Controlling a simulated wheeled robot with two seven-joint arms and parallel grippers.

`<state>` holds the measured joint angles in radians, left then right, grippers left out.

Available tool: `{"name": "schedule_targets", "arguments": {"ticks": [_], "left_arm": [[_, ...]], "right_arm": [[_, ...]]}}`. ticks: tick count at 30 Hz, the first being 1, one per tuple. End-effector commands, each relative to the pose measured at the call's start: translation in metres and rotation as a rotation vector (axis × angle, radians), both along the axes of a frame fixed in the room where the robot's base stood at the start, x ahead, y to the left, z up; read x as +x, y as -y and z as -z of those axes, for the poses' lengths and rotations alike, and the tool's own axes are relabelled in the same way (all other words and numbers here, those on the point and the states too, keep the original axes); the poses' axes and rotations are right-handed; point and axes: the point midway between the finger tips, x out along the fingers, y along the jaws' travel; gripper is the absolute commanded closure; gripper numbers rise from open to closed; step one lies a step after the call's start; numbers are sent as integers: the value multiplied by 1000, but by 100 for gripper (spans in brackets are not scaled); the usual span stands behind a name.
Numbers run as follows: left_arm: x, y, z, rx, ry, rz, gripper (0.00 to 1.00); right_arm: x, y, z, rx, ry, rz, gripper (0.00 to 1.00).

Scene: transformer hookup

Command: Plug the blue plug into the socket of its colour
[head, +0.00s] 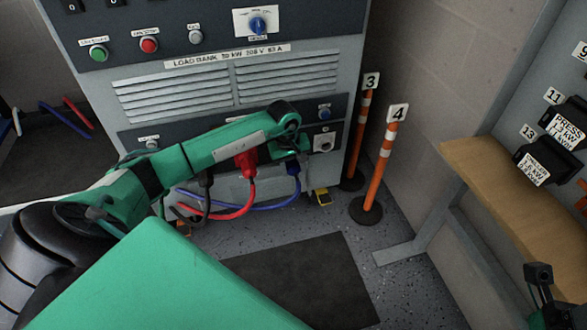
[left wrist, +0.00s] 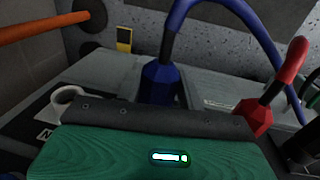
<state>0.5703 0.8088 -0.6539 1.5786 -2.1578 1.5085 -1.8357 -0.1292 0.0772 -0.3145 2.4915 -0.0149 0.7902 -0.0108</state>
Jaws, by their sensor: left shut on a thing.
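The blue plug (head: 293,168) hangs at the lower front of the grey load bank, its blue cable looping down and left. My left gripper (head: 290,148) is shut on it. In the left wrist view the blue plug (left wrist: 160,82) stands just beyond the dark edge of my gripper, its cable arching up and right. The blue socket is not clearly visible, and I cannot tell whether the plug is seated. A dark and green part of my right arm (head: 540,280) shows at the lower right; its jaw state is unclear.
A red plug (head: 246,163) and a black plug (head: 205,180) sit left of the blue one. A white ring-shaped socket (head: 324,143) is to its right. Orange posts (head: 382,160) stand right of the load bank, and a wooden bench (head: 510,190) is farther right.

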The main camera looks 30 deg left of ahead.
Motion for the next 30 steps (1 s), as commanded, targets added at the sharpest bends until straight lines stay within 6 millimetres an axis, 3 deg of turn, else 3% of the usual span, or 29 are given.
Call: {"name": "schedule_targets", "arguments": {"ticks": [30], "left_arm": [[15, -17, 0, -1, 1, 0, 82]], "right_arm": [[0, 0, 12, 1, 0, 0, 35]]}}
